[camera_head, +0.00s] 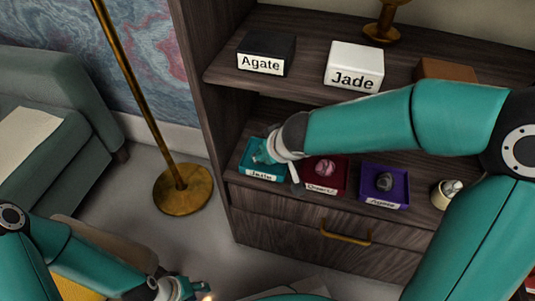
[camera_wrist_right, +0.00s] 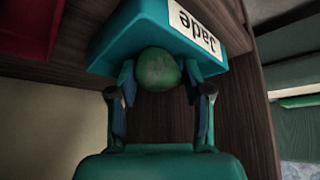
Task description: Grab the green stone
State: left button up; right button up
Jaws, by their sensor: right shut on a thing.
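The green stone (camera_wrist_right: 158,68) is round and mottled. It sits between the two fingers of my right gripper (camera_wrist_right: 160,80), which is shut on it. The stone is at the edge of the teal tray (camera_wrist_right: 125,35) with a "Jade" label. In the head view, my right gripper (camera_head: 270,155) reaches from the right over the teal tray (camera_head: 250,172), at the left end of the lower shelf. The stone is mostly hidden there. My left gripper (camera_head: 188,289) is low at the bottom edge, away from the shelf, and its jaws are unclear.
A red tray (camera_head: 338,172) with a pinkish stone and a purple tray (camera_head: 400,200) with a dark stone stand to the right. A black Agate box (camera_head: 268,45) and a white Jade box (camera_head: 355,60) are on the upper shelf, above my right arm. A brass lamp (camera_head: 183,190) stands left.

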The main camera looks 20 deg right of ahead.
jog(key=shift+c, duration=0.7)
